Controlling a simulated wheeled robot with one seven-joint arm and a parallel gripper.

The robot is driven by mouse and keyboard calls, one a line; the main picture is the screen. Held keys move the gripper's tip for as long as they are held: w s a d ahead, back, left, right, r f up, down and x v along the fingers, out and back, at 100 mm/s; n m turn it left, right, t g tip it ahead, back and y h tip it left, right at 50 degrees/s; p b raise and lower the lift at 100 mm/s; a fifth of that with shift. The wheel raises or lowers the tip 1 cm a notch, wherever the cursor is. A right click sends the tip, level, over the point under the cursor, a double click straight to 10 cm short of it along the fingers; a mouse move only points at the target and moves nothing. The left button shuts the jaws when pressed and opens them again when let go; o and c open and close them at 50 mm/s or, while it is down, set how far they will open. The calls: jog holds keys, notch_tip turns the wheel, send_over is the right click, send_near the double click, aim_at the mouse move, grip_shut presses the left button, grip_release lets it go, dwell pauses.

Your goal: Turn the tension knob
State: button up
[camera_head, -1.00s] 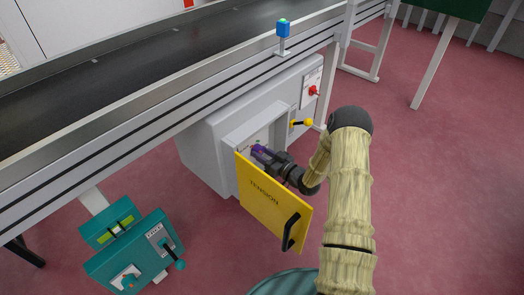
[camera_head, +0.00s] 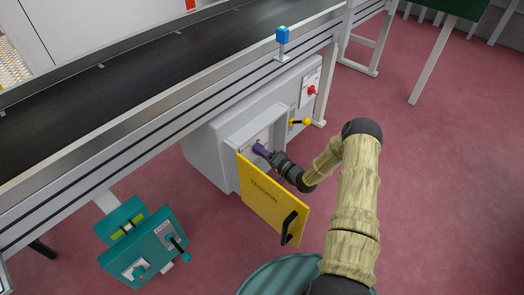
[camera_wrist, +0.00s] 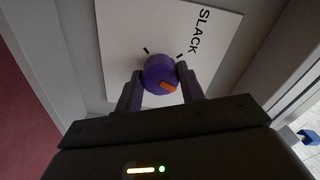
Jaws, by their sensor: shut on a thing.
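The tension knob (camera_wrist: 158,70) is purple with an orange mark, in the wrist view. It sits on a white plate (camera_wrist: 213,60) marked SLACK, with short black tick marks beside it. My gripper (camera_wrist: 160,82) has one finger on each side of the knob and is shut on it. The orange mark points toward the lower right of that picture. In the head view my gripper (camera_head: 262,151) reaches into the grey cabinet's opening, behind the open yellow door (camera_head: 270,205) marked TENSION. The knob is hard to make out there.
The grey cabinet (camera_head: 205,155) stands under a black conveyor (camera_head: 150,85). A yellow-knobbed lever (camera_head: 305,121) and a red switch (camera_head: 312,90) are right of the opening. The door's black handle (camera_head: 289,227) juts out. A teal control box (camera_head: 145,250) stands at lower left. Red floor is clear on the right.

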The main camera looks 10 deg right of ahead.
jog(key=shift+s+m, duration=0.1)
jog(key=shift+m, duration=1.4)
jog(key=shift+f, duration=0.1)
jog(key=o, duration=1)
jog(key=shift+c, duration=0.2)
jog(key=shift+p, duration=0.3)
jog(key=p+v, duration=0.4)
jog(key=v, duration=1.3)
jog(key=shift+s+p, duration=0.15)
jog(key=shift+p, duration=0.25)
